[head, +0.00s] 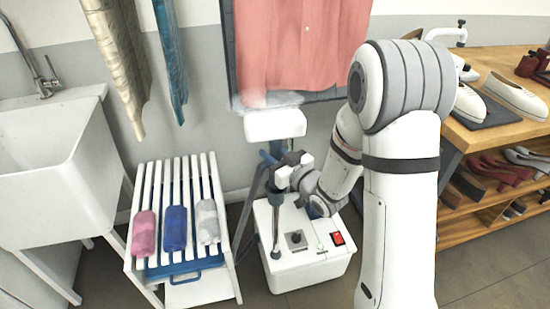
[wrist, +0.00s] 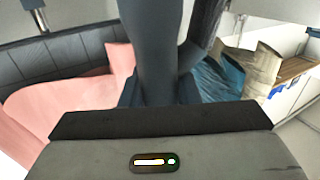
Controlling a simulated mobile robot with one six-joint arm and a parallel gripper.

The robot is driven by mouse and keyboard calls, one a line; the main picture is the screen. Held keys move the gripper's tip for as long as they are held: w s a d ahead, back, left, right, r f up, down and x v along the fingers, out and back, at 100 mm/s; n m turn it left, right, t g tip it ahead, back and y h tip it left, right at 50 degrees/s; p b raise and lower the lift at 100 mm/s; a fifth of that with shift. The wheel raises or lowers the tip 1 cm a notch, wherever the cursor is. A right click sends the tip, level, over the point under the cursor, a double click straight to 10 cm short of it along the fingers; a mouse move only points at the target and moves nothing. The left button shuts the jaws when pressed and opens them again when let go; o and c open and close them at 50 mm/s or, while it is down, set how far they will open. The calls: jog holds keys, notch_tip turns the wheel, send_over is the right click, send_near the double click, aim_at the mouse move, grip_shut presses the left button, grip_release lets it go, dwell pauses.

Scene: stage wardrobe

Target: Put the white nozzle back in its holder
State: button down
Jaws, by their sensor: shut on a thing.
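The white nozzle (head: 275,124) is upright in the head view, just below the hem of a hanging pink shirt (head: 298,45), with whitish haze along its top. My gripper (head: 284,165) is shut on its dark handle below the white head. In the wrist view the dark blue-grey handle (wrist: 165,50) runs up between the jaws; the white head is not clear there. Below stands the white steamer base (head: 308,262) with a red switch. A dark hose or tube runs down to it. I cannot make out the holder clearly; my arm and gripper cover part of that area.
A slatted white stand (head: 148,185) with several rolled cloths is left of the base. A white sink (head: 50,165) is far left. Hanging garments (head: 118,60) are at upper left. A wooden shoe shelf (head: 500,125) is right, beyond my arm.

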jog(key=shift+f+b, duration=1.5)
jog(key=shift+f, duration=1.3)
jog(key=shift+d+b, duration=0.1)
jog(key=shift+b, duration=0.55)
jog(key=shift+f+b, duration=0.6)
jog(key=shift+b, duration=0.1)
jog(key=c, duration=1.4)
grip_release()
jog(key=shift+s, duration=0.1)
